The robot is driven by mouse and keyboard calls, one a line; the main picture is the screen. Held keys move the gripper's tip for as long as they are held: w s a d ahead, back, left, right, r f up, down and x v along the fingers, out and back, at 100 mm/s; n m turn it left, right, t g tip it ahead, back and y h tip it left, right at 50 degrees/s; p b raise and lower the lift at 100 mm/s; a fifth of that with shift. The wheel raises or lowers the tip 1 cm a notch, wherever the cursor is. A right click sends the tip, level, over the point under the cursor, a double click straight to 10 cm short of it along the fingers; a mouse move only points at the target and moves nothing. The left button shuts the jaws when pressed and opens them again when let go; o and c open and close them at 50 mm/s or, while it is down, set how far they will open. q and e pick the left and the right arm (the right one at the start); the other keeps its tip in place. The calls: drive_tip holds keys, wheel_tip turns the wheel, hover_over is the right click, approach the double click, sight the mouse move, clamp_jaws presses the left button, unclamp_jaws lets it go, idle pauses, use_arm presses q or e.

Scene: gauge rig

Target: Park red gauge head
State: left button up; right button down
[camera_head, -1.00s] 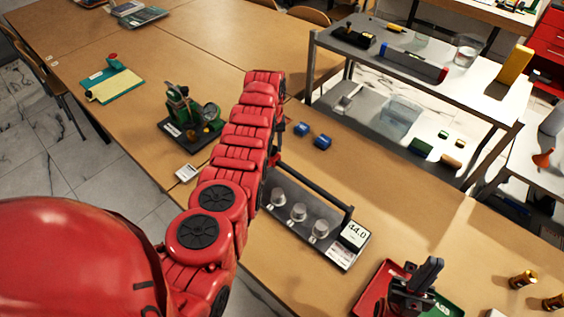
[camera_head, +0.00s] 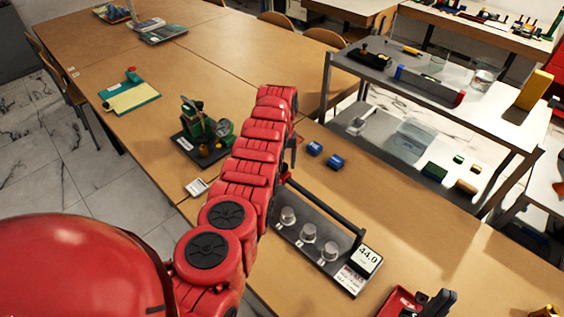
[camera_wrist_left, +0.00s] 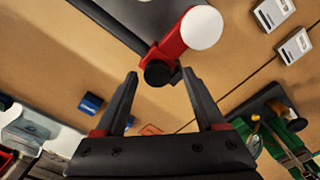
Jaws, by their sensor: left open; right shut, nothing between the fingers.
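The red gauge head (camera_wrist_left: 178,38) shows in the left wrist view as a red body with a white round face and a black round end. It is beside a dark panel. The black end lies near the tips of my left gripper (camera_wrist_left: 159,76), which is open; I cannot tell whether they touch. In the head view my red left arm hides most of this gripper. My right gripper (camera_head: 437,302) is shut and empty at the bottom edge. A red square outline (camera_wrist_left: 150,129) marks the table.
A stand with clear domes and a 44.0 display (camera_head: 367,260) is right of my left arm. Two blue blocks (camera_head: 335,161) lie beyond it. A green device (camera_head: 205,130) stands left. A red tray (camera_head: 396,303) is near my right gripper. A metal shelf (camera_head: 420,95) stands behind.

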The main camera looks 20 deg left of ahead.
use_arm(q)
wheel_tip(320, 180, up, 17)
drive_tip(key=b, duration=0.3)
drive_tip(key=shift+r, duration=0.15)
idle(0.5)
